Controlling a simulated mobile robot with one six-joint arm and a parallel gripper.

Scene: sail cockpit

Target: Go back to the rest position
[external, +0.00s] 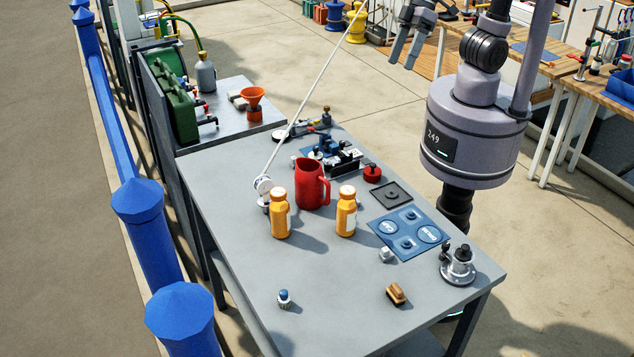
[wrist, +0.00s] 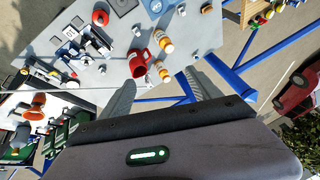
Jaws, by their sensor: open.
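My gripper (external: 405,55) is at the top of the external view, high above the floor and behind the grey table (external: 220,190). Its two fingers point down, are apart and hold nothing. The wrist view looks past the spread fingers (wrist: 158,88) at the table far below. A red jug (external: 311,184) stands on the table between two orange bottles with pale labels, one left (external: 279,214) and one right (external: 346,211). The jug also shows in the wrist view (wrist: 138,63). My gripper touches none of these.
A blue mat (external: 410,233) with round marks lies at the table's right. A wooden-backed brush (external: 396,294) and a small blue-topped item (external: 284,299) lie at the front. A thin white rod (external: 310,95) rises from the table. Blue posts (external: 150,235) line the left.

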